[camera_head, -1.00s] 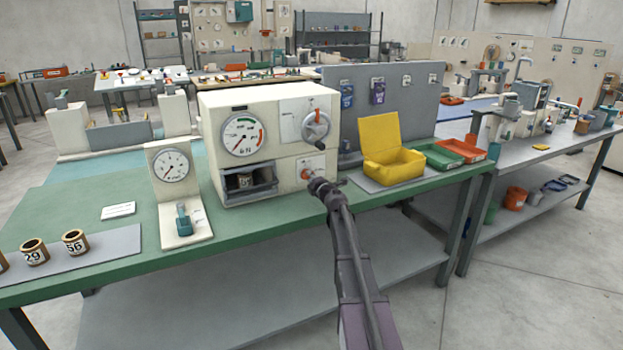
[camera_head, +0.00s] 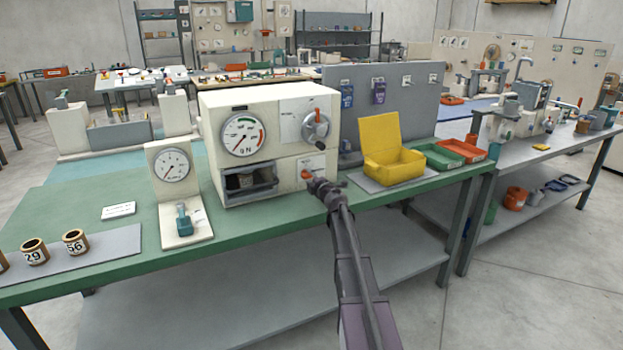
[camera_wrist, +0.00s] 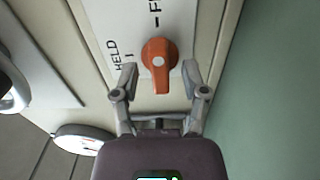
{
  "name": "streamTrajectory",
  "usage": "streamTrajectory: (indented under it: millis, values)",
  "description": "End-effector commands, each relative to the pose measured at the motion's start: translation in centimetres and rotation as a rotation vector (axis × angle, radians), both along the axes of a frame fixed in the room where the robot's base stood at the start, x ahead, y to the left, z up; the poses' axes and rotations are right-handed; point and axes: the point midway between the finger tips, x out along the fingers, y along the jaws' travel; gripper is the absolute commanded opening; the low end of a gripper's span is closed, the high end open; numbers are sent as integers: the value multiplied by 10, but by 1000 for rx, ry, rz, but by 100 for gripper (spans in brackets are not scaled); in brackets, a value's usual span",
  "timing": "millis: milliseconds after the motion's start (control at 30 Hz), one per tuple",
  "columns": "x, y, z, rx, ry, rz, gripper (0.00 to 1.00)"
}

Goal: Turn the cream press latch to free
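The cream press (camera_head: 255,105) stands on the green bench, with a round dial and an upper knob on its front. Its latch is a small orange turn handle low on the right of the front (camera_head: 305,174). In the wrist view the orange latch (camera_wrist: 159,64) sits on a white plate lettered "HELD" at its left and a partly cut "F" word above. Its narrow end points down toward my palm. My gripper (camera_wrist: 164,84) is open, with one finger either side of that end and visible gaps. In the head view my gripper (camera_head: 322,187) is right at the latch.
The press's open bay (camera_head: 250,182) holds a small ring-shaped part. A yellow open bin (camera_head: 393,165) stands right of my gripper. A gauge stand (camera_head: 173,166) is to the left, with numbered sleeves (camera_head: 75,242) on a grey mat. The bench front is clear between them.

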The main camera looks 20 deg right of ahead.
Motion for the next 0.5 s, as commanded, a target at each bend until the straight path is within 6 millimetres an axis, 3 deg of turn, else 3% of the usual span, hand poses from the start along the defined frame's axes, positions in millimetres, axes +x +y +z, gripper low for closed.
streamTrajectory:
  millis: [267, 500]
  values:
    - [-2, 0, 0, -1, 0, -1, 57]
    - [-18, -1, 0, -1, 0, -1, 57]
